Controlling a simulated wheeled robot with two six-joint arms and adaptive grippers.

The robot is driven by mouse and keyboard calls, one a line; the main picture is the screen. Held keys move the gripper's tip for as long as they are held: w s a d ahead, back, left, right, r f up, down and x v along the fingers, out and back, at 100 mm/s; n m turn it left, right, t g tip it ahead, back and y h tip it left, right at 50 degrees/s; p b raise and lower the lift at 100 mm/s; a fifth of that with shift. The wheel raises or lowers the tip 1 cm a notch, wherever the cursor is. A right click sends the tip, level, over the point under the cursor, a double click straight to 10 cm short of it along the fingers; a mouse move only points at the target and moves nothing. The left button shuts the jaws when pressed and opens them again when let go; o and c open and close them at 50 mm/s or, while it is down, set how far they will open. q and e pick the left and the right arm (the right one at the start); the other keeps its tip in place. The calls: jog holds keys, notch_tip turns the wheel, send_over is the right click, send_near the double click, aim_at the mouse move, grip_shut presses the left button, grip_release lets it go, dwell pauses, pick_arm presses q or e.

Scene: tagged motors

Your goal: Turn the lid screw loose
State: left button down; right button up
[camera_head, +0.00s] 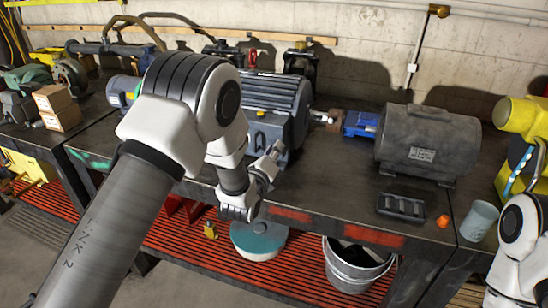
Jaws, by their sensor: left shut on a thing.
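A blue-grey finned motor (283,93) stands on the dark bench, with a box-shaped housing (268,130) on its near side. My left gripper (272,154) is at the front lower part of this housing, tilted up toward it. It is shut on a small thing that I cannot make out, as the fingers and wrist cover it. The lid screw cannot be told apart at this size. My left arm covers the left end of the motor. My right gripper is not in view; only part of my right arm shows at the lower right edge.
A dark grey motor (428,143) with a blue coupling part (361,124) stands to the right. A black tray (401,207), an orange cap (442,221) and a grey cup (478,221) lie near the bench front. A bucket (357,268) and a round teal-topped stool (259,240) are below.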

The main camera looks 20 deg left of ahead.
pick_arm(q)
jog(key=shift+r+m+b, duration=0.15)
jog(key=shift+m+b, duration=3)
jog(key=shift+m, duration=3.6)
jog(key=shift+r+m+b, duration=0.15)
jog(key=shift+m+b, duration=3)
jog(key=shift+m, duration=3.6)
